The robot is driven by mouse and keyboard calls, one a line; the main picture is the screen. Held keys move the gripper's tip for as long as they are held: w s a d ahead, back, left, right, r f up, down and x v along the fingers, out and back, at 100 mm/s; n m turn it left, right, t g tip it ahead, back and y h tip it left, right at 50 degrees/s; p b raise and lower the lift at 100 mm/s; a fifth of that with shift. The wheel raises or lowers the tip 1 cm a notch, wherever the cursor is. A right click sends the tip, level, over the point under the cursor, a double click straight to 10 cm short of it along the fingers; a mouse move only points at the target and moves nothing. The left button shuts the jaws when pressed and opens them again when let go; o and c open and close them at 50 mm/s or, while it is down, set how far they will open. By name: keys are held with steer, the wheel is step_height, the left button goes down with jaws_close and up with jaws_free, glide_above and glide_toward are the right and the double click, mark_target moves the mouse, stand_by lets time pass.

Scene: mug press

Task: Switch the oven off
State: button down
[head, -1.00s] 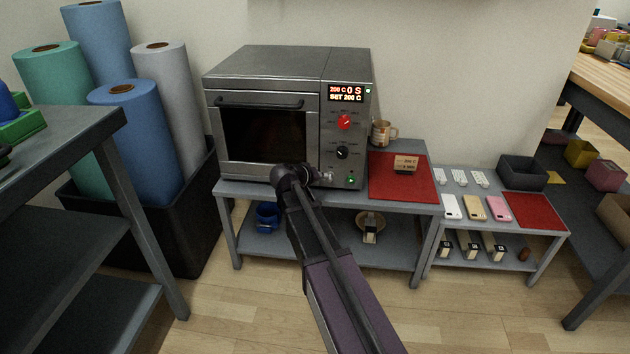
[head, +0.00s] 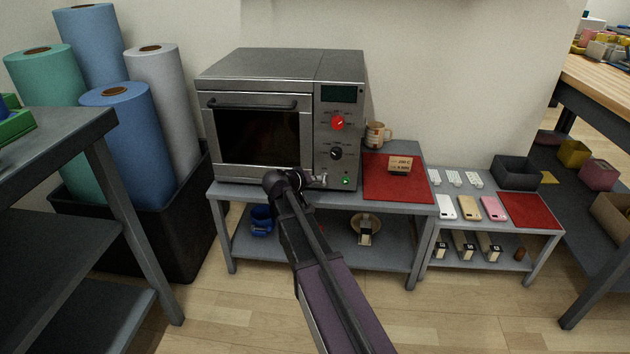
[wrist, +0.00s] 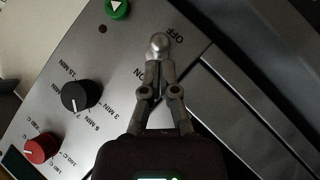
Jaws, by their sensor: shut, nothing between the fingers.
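The oven (head: 258,68) is a steel box with a dark glass door, standing on a grey table. Its display (head: 339,94) is dark. In the wrist view a silver toggle switch (wrist: 158,43) sits on the panel between the marks OFF and ON, its knob towards OFF. My gripper (wrist: 154,68) is shut and empty, its fingertips at the switch; I cannot tell if they touch. In the head view my gripper (head: 318,181) is at the lower panel, partly hidden by my arm. The green button (wrist: 117,8) is beside a dark red lamp (wrist: 103,29).
The panel also has a red knob (head: 338,122) and a black knob (head: 336,153). A mug (head: 376,134) and a red mat (head: 381,190) with a small labelled block (head: 399,165) are right of the oven. Fabric rolls (head: 127,135) stand in a black bin at left.

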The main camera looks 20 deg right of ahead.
steer(key=shift+r, duration=0.15)
steer(key=shift+r+p, duration=0.7)
steer(key=shift+p, duration=0.1)
steer(key=shift+a+r, duration=0.1)
steer(key=shift+a, duration=0.05)
steer(key=w+p+v, duration=0.1)
steer(key=p+v, duration=0.4)
steer(key=v, duration=0.7)
steer(key=shift+a, duration=0.7)
steer(key=shift+s, duration=0.15)
